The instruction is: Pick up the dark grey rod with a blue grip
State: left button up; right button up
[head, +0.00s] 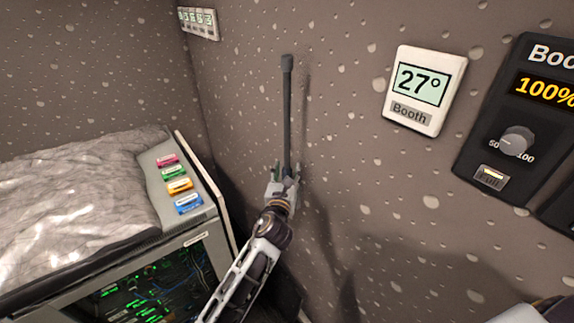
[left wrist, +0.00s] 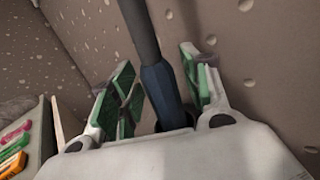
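The dark grey rod (head: 287,110) stands upright close to the wall in the head view, with a wider dark tip at its top. Its lower end is hidden by my left gripper (head: 284,181). In the left wrist view the grey shaft (left wrist: 138,25) runs down into the blue grip (left wrist: 160,85), which lies between the green-padded fingers of the left gripper (left wrist: 158,66). The fingers are apart on both sides of the grip, and I see no clear hold on it. My right gripper is not in view.
A console with coloured labels (head: 176,186) and a grey crumpled cover (head: 75,190) stands at left. The wall at right carries a 27° booth display (head: 424,90) and a black panel with a knob (head: 517,141). The wall between rod and display is clear.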

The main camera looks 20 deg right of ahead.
aim_at(286, 122)
pick_arm(q)
grip_shut()
jog(key=shift+r, duration=0.1)
notch_tip(286, 122, up, 18)
jog(key=shift+f, duration=0.1)
jog(key=b+v, duration=0.2)
jog(key=v, duration=1.6)
jog(key=shift+b, duration=0.35)
dwell(0.3)
jog(key=shift+r, duration=0.2)
dwell(0.4)
jog(key=shift+r+p, duration=1.4)
jog(key=shift+p, duration=0.75)
